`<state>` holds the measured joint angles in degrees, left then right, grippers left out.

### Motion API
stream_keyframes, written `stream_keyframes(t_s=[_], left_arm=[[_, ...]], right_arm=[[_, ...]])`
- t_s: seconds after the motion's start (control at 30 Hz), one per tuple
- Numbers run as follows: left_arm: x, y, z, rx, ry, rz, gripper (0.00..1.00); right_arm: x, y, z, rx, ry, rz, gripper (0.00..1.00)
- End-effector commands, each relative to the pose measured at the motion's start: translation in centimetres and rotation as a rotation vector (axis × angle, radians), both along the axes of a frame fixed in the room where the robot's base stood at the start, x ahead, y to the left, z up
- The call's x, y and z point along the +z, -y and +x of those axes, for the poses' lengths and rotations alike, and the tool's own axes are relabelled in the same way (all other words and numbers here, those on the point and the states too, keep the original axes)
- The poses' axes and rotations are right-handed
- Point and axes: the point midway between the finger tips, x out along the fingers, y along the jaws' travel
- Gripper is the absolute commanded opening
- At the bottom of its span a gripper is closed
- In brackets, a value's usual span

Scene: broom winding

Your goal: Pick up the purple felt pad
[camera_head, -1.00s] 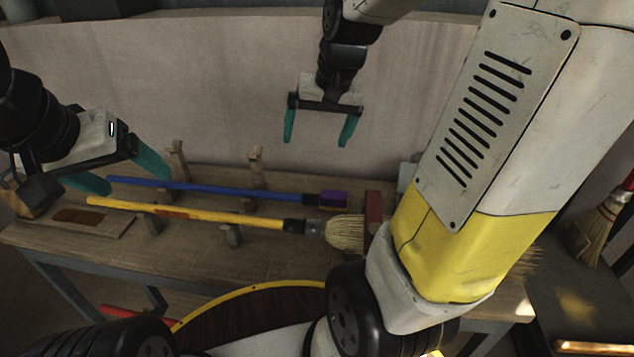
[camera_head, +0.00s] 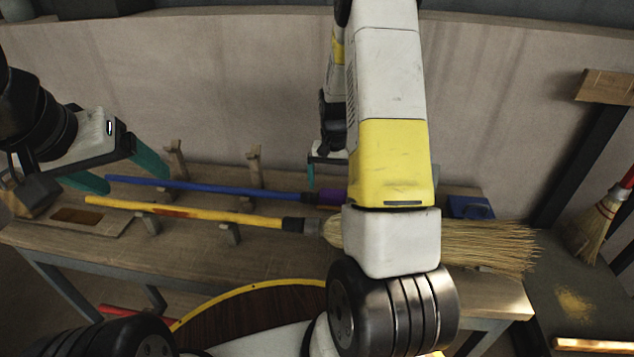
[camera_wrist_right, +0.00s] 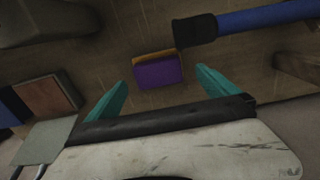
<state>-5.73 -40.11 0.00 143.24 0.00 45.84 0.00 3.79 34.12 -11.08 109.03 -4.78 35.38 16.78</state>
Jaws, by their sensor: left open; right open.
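The purple felt pad (camera_wrist_right: 158,73) lies on the bench just past the black end of a blue handle, with an orange-brown strip along its far edge in the right wrist view. In the head view the pad (camera_head: 331,196) is partly hidden by my right arm. My right gripper (camera_wrist_right: 160,81) is open and empty, its teal fingers on either side of the pad in the picture; its height above the pad is hard to tell. In the head view only one finger of it (camera_head: 310,176) shows. My left gripper (camera_head: 120,172) is open and empty above the bench's left end.
The blue handle (camera_head: 190,184) and a yellow-handled broom (camera_head: 190,212) lie on wooden rests on the bench (camera_head: 190,253). Broom bristles (camera_head: 480,245) stick out at the right. A blue item (camera_head: 470,207) stands behind them. A wall closes the back.

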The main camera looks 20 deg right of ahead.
Motion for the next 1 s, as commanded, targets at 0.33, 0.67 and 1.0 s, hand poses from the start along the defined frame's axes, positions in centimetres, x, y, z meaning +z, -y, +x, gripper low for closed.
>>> stream_keyframes(t_s=[0.33, 0.67, 1.0], left_arm=[[0.0, 0.0, 0.0, 0.0, 0.0, 0.0, 0.79], [0.0, 0.0, 0.0, 0.0, 0.0, 0.0, 0.79], [0.0, 0.0, 0.0, 0.0, 0.0, 0.0, 0.79]], right_arm=[[-4.3, 0.3, -0.1, 0.0, 0.001, 0.0, 0.98], [-4.4, 0.3, -0.1, 0.001, 0.002, 0.0, 0.81], [-4.4, 0.3, -0.1, 0.001, 0.002, 0.0, 0.24]])
